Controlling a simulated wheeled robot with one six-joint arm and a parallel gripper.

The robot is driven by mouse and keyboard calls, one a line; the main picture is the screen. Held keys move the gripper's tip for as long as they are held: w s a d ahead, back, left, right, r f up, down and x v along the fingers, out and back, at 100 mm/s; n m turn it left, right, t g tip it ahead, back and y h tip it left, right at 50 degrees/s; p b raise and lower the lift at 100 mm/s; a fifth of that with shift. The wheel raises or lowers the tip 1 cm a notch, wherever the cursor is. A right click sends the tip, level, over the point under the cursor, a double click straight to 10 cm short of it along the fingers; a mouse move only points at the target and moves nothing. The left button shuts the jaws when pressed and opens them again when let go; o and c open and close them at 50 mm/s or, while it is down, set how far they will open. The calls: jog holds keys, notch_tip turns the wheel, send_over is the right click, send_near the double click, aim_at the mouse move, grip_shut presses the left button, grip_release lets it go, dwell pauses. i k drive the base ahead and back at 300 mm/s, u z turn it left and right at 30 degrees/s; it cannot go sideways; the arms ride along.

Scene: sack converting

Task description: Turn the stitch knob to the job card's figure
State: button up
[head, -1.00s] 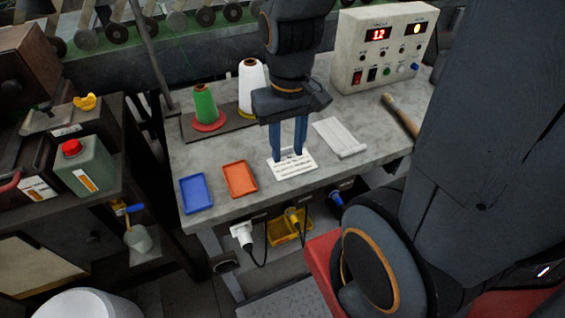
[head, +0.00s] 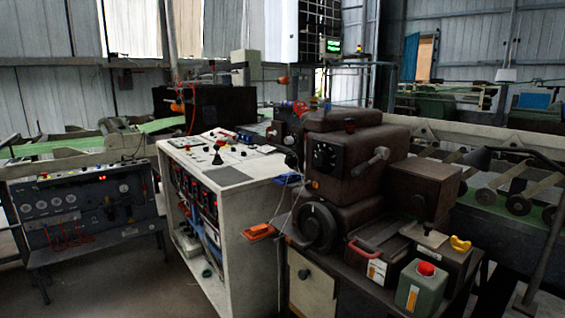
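A dark brown sewing-head machine (head: 345,188) stands right of centre in the head view. On its face is a round black dial (head: 323,157) with pale marks around it. A grey lever-like handle (head: 371,162) sits to the dial's right, and a large dark handwheel (head: 316,227) is below. I cannot tell for sure which of these is the stitch knob, and the dial's setting is too small to read. No job card can be made out in this view. My gripper and arm are out of the frame.
A white console (head: 222,184) with controls on top stands left of the machine. An orange item (head: 259,231) hangs at its side. A green canister (head: 420,291) and a red-handled box (head: 372,262) stand in front of the machine. Open floor lies at the lower left.

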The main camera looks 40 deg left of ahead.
aim_at(320, 158)
jog(key=u, duration=1.45)
jog(key=k, duration=1.3)
jog(key=u, duration=0.8)
jog(key=i, duration=1.25)
jog(key=z, duration=0.5)
jog(key=i, duration=0.65)
jog(key=z, duration=0.7)
